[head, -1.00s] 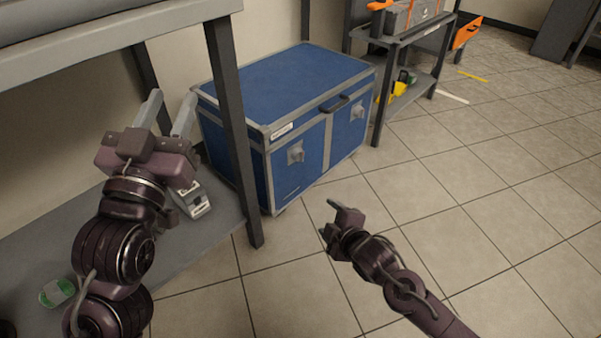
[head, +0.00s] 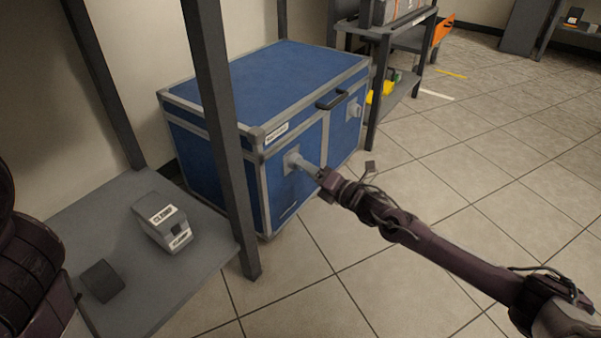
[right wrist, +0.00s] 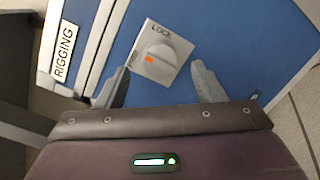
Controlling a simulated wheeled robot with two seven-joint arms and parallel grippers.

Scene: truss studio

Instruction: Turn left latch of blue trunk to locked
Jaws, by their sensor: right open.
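The blue trunk (head: 270,85) with grey edges stands on the floor beyond the shelf post. Its left latch (head: 290,160) is on the front face, partly hidden by my right gripper (head: 306,167). In the right wrist view the latch is a round grey knob (right wrist: 166,56) on a pale square plate marked LOCK, with an orange mark beside the knob. My right gripper (right wrist: 160,85) is open, its fingers spread on either side of the plate's lower part; I cannot tell if they touch. The right latch (head: 354,108) is clear. My left gripper is out of view.
A grey shelf (head: 120,205) with an upright post (head: 222,130) stands left of the trunk and holds a grey box labelled CLAMP (head: 161,222). Another shelf unit (head: 385,105) is right of the trunk. The tiled floor (head: 440,180) is open at right.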

